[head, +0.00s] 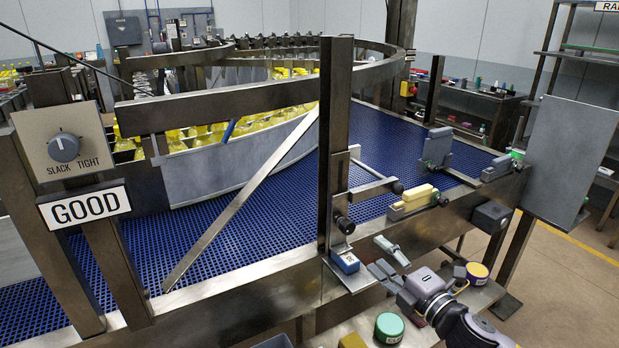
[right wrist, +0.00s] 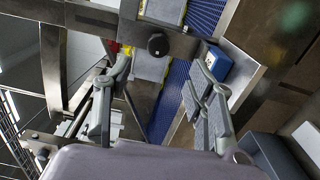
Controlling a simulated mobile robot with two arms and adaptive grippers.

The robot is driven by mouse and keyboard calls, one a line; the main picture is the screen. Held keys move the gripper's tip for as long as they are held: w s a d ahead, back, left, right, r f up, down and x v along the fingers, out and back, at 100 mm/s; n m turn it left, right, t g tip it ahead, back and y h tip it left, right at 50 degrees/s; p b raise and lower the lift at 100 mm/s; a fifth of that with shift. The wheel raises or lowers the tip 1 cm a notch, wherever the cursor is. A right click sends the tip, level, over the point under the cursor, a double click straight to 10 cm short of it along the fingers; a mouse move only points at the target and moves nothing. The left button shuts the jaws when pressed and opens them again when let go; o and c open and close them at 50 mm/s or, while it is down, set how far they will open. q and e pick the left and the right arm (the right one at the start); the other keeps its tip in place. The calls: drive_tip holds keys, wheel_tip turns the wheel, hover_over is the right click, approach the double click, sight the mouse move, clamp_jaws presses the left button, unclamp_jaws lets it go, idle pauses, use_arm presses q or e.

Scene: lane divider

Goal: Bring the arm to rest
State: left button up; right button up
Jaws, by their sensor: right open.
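My right arm comes in from the lower right of the head view. Its gripper (head: 386,262) is open in front of the conveyor's steel side rail, near a blue box (head: 345,262) on a small ledge. In the right wrist view my right gripper (right wrist: 157,95) shows its two grey fingers spread, with nothing held between them. The blue box also shows beside the right-hand finger in the right wrist view (right wrist: 218,63). My left gripper is not in view.
The blue belt (head: 270,220) carries yellow bottles (head: 205,135) at the back. A steel post (head: 333,140) and diagonal bar (head: 245,200) stand near. A yellow block (head: 412,198) sits at the rail. Green (head: 389,327) and yellow (head: 477,272) round containers lie close to my right arm.

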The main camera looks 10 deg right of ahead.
drive_tip(key=s+f+m+g+h, duration=0.6)
drive_tip(key=s+f+m, duration=0.7)
drive_tip(key=f+m, duration=0.15)
drive_tip(key=s+a+f+m+g, duration=0.2)
drive_tip(key=s+f+m+g, duration=0.15)
drive_tip(key=s, duration=0.55)
drive_tip(key=s+a+f+m+g, duration=0.2)
drive_tip(key=s+f+m+g, duration=0.15)
drive_tip(key=s, duration=0.65)
wheel_tip(320, 180, down, 27)
drive_tip(key=s+n+g, duration=0.1)
drive_tip(key=g, duration=0.1)
drive_tip(key=s+d+f+g, duration=0.1)
drive_tip(key=s+d+f, duration=0.2)
drive_tip(key=s+f, duration=1.2)
drive_tip(key=shift+s+f, duration=0.25)
drive_tip(key=shift+s, duration=0.45)
